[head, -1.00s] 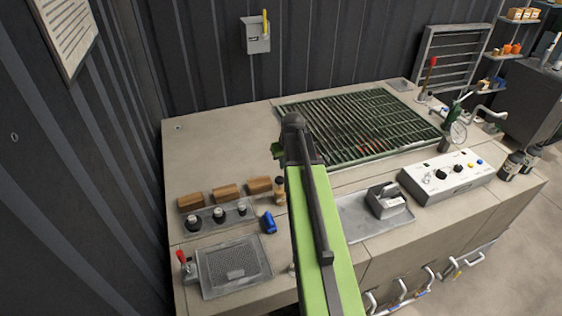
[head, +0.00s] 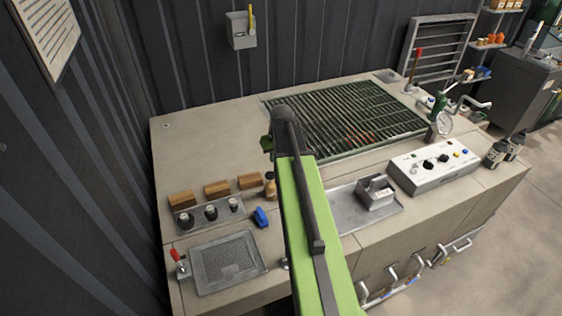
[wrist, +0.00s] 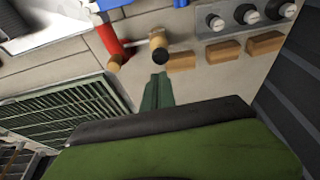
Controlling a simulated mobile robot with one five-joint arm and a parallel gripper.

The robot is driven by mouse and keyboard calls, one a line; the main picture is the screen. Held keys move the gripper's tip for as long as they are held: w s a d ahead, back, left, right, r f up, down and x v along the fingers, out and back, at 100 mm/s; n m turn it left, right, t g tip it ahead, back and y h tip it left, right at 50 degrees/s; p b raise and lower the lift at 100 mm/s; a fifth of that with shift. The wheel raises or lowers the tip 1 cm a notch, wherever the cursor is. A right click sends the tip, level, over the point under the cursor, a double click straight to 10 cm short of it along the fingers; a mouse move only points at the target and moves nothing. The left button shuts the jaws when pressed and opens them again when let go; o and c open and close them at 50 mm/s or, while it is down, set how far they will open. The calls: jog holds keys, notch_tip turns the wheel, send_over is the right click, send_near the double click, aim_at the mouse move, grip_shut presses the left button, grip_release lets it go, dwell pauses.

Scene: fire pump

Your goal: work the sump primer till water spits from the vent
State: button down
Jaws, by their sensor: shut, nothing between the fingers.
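No label names the sump primer, so I cannot tell which fitting it is. A red-handled lever (head: 417,62) stands upright at the bench's back right. A smaller red lever (head: 175,256) is at the front left beside a mesh-covered tray (head: 226,262). The wrist view shows a red bar (wrist: 109,40) near a wooden knob with a black end (wrist: 158,45); my arm seems to hide the red bar in the head view. My gripper (wrist: 160,78) is shut and empty, its tips just short of that knob. It also shows in the head view (head: 267,148), over the bench. No water shows.
A green grating (head: 345,115) covers the bench's back middle. Wooden blocks (head: 217,189) and several black knobs (head: 211,212) are at left, with a blue piece (head: 261,217).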

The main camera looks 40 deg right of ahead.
aim_at(271, 175)
jog(key=b+x, duration=1)
jog(key=x, duration=0.1)
jog(key=shift+w, duration=0.1)
dwell(0.5)
notch_tip(271, 175, down, 4)
jog(key=b, duration=0.3)
jog(key=shift+r+b, duration=0.2)
jog(key=shift+b, duration=0.2)
jog(key=shift+r, duration=0.2)
